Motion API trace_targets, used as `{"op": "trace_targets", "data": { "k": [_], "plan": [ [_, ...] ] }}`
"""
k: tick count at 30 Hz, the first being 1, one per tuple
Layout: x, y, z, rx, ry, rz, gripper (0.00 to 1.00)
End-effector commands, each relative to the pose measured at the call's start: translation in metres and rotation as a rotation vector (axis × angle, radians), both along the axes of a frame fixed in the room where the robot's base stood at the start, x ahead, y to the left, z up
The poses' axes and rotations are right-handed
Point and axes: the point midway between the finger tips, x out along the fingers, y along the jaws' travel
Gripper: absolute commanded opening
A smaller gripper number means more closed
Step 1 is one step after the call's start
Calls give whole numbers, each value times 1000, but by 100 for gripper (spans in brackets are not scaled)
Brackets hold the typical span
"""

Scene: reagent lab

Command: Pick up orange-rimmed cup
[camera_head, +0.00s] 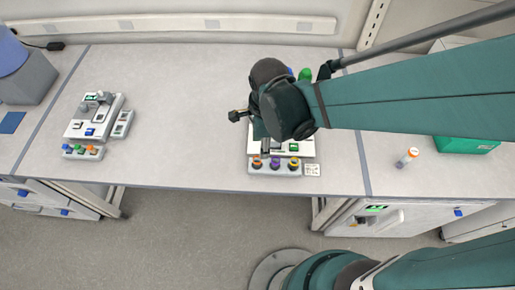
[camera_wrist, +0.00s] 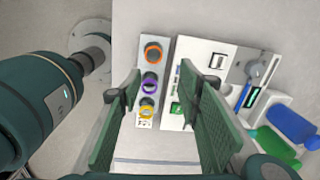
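The orange-rimmed cup (camera_wrist: 153,51) stands in a small grey rack (camera_wrist: 148,72) with a purple-rimmed cup (camera_wrist: 150,82) and a yellow-rimmed cup (camera_wrist: 147,107). In the head view, the orange-rimmed cup (camera_head: 257,162) is at the rack's left end, at the table's front edge. My gripper (camera_wrist: 164,76) is open, with nothing between its fingers. In the wrist view its fingers lie either side of the lower part of the rack, and the orange-rimmed cup shows beyond the fingertips. In the head view my arm hides most of the gripper.
A white instrument (camera_head: 307,149) stands directly behind the rack, with blue and green parts beside it. A similar instrument (camera_head: 99,116) and a rack (camera_head: 83,152) with coloured cups are at left. An orange-capped vial (camera_head: 406,158) and green box (camera_head: 464,145) are at right. The table between is clear.

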Motion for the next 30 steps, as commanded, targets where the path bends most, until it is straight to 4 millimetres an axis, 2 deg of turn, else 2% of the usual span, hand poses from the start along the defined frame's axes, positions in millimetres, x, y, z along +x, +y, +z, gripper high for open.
{"op": "trace_targets", "data": {
  "k": [3, 9, 23, 30],
  "plan": [
    [-5, 11, -6, -10, 24, -64, 34],
    [-9, 19, -12, -20, 45, -125, 34],
    [-10, 19, -15, -22, 47, -133, 34],
    [-9, 19, -26, -22, 47, -133, 34]
  ]
}}
